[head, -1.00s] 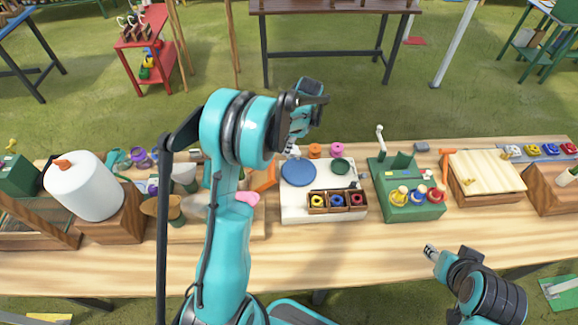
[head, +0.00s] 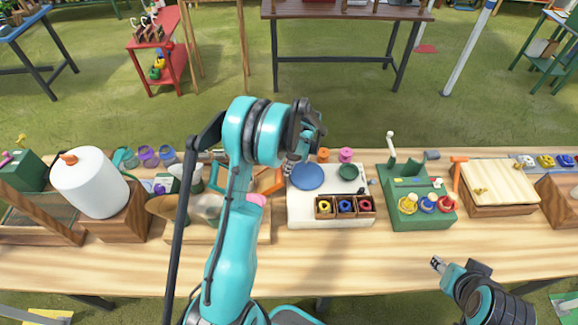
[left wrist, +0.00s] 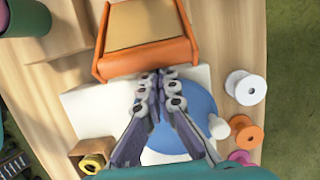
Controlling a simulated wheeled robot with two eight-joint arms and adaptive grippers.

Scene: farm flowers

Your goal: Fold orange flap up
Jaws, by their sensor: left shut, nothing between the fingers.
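The orange flap (left wrist: 145,59) shows in the left wrist view as a panel along the near edge of an orange-framed box with a tan inside (left wrist: 146,25). In the head view the orange frame (head: 269,182) is partly hidden by my left arm. My left gripper (left wrist: 159,76) is shut and empty, its tips close to the flap's lower edge; I cannot tell whether they touch. In the head view the left gripper (head: 290,166) is small, beside the blue disc (head: 308,176). My right gripper (head: 437,263) hangs near the table's front edge, too small to judge.
A white board (head: 300,212) with small compartments lies right of the orange frame. A pink and an orange spool (left wrist: 249,138) stand beside the blue disc, with a white spool (left wrist: 246,88) nearby. A green block (head: 421,210) is farther right. The table's front strip is clear.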

